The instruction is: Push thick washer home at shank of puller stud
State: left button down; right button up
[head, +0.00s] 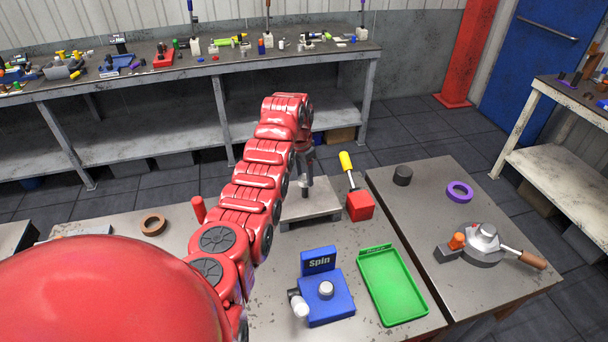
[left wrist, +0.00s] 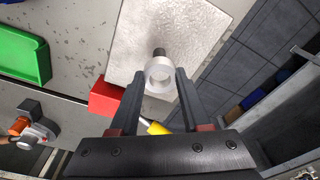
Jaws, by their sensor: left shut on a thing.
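The thick washer, a pale whitish ring (left wrist: 149,76), sits between the two fingers of my left gripper (left wrist: 160,88) in the left wrist view. The puller stud, a dark upright pin, shows at the ring's far edge (left wrist: 158,52); I cannot tell whether the ring is around it or only above it. In the head view, the stud (head: 305,192) rises from a grey metal plate (head: 322,211), which also fills the middle of the left wrist view (left wrist: 185,30). My right gripper is not in view.
A blue Spin fixture (head: 330,310) and a green tray (head: 392,285) stand nearer. A brown ring (head: 153,223) lies left; a black cylinder (head: 402,175) and purple ring (head: 459,191) lie right.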

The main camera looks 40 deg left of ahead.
aim_at(304, 188)
pick_arm(q)
jog(key=shift+f, duration=0.2)
jog(key=shift+f+b, duration=1.75)
jog(key=shift+f, duration=1)
jog(key=shift+c, duration=1.4)
grip_release()
jog(key=shift+r+b, duration=0.3)
jog(key=shift+r, duration=0.25)
notch_tip(304, 188, up, 16)
jog(key=s+b, duration=0.2)
jog(key=b, duration=0.1)
jog(key=shift+a+b, duration=0.2)
jog(key=shift+b, duration=0.1)
jog(key=shift+r, duration=0.1)
